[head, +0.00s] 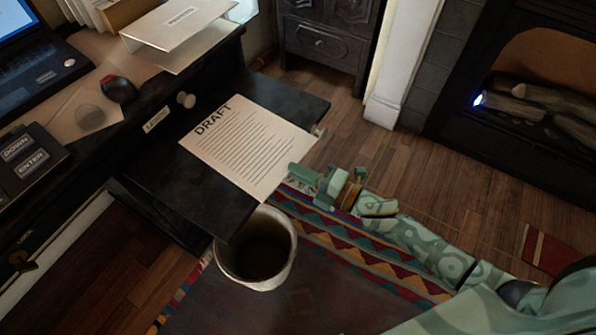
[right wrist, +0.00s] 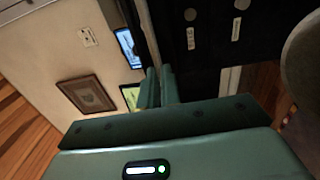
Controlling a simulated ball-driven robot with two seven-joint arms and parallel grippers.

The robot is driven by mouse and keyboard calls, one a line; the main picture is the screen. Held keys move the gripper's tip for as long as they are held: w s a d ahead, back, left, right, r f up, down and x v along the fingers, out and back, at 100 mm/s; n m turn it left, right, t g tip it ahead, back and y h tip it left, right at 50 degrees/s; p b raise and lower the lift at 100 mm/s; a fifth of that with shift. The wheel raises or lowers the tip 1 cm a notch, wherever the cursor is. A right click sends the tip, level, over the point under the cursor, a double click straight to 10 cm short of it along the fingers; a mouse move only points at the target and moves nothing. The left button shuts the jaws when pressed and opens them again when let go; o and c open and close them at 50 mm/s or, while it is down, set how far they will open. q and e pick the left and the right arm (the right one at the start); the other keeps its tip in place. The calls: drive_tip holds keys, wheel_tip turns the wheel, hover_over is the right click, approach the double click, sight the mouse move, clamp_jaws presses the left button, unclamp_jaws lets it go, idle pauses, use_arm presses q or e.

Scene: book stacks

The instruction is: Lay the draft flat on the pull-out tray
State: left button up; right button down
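The draft (head: 255,150), a white printed sheet headed DRAFT, lies on the black pull-out tray (head: 190,195). It looks flat, with its right end at or slightly past the tray's front edge. My right gripper (head: 297,178) is just beyond that edge, close beside the sheet; I cannot tell whether it touches. In the right wrist view its two fingers (right wrist: 160,88) are close together, with no paper visible between them. Whether they are fully shut is unclear. My left gripper is not in view.
A waste bin (head: 256,250) stands below the tray's near corner. The desk holds a laptop (head: 35,60), a mouse (head: 117,89), a DOWN/ENTER key box (head: 25,158) and a paper tray (head: 178,30).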

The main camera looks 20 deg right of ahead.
drive_tip(key=shift+f, duration=0.1)
drive_tip(key=c, duration=1.6)
unclamp_jaws()
drive_tip(key=p+v, duration=0.3)
drive_tip(key=v, duration=0.9)
drive_tip(key=s+d+f+m+g+h, duration=0.3)
drive_tip(key=s+f+m+h, duration=0.4)
drive_tip(key=f, duration=0.5)
drive_tip(key=s+d+f+m+g+h, duration=0.25)
drive_tip(key=s+f+m, duration=0.35)
drive_tip(key=s+f, duration=0.45)
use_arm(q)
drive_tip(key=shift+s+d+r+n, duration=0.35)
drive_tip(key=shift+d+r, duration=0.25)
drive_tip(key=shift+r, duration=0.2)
use_arm(e)
drive_tip(key=s+f+m+g, duration=0.2)
drive_tip(key=s+f+g, duration=0.1)
drive_tip(key=s, duration=0.7)
drive_tip(key=s+a+f+m+g+h, duration=0.1)
drive_tip(key=s+f+m+g, duration=0.2)
drive_tip(key=s, duration=0.8)
drive_tip(key=s+f+m+g+h, duration=0.1)
drive_tip(key=s+f+m+g, duration=0.2)
drive_tip(key=s, duration=0.7)
drive_tip(key=shift+s+a+f+g, duration=0.35)
drive_tip(key=shift+f+g, duration=0.25)
drive_tip(key=shift+g, duration=0.25)
